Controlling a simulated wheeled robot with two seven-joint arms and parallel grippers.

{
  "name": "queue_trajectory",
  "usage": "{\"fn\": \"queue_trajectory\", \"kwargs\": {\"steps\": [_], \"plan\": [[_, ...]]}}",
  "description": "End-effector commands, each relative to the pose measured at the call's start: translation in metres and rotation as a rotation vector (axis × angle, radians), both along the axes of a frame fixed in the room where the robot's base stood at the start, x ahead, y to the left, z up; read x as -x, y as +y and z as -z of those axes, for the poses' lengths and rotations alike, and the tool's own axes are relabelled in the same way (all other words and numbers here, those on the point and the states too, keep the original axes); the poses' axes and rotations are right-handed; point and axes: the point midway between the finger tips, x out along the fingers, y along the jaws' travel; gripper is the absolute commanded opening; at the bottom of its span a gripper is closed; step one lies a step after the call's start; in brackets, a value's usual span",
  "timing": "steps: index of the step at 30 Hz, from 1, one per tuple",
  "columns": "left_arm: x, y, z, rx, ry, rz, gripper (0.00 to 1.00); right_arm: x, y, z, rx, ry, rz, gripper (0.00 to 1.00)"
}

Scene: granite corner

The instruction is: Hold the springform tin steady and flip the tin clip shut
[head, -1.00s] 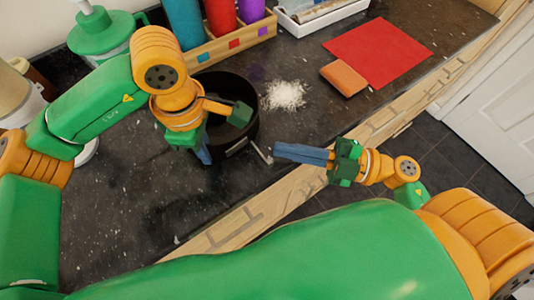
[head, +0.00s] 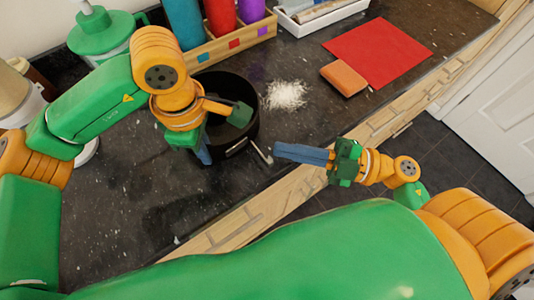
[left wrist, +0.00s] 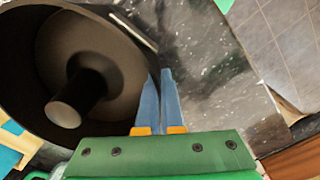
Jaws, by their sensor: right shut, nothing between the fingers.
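An orange sponge (head: 344,79) and a red mat (head: 378,52) are further right. A wooden rack (head: 232,43) with coloured bottles stands behind. The counter's wooden front edge (head: 222,228) runs below my right gripper.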

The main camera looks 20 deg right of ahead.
Motion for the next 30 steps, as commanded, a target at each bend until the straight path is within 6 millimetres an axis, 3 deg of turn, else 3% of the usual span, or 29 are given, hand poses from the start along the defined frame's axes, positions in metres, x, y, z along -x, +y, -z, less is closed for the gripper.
{"fn": "queue_trajectory", "kwargs": {"steps": [30], "plan": [[0.000, 0.000, 0.000, 0.000, -0.001, 0.000, 0.00, 0.005, 0.014, 0.000, 0.000, 0.001, -0.001, 0.00]]}}
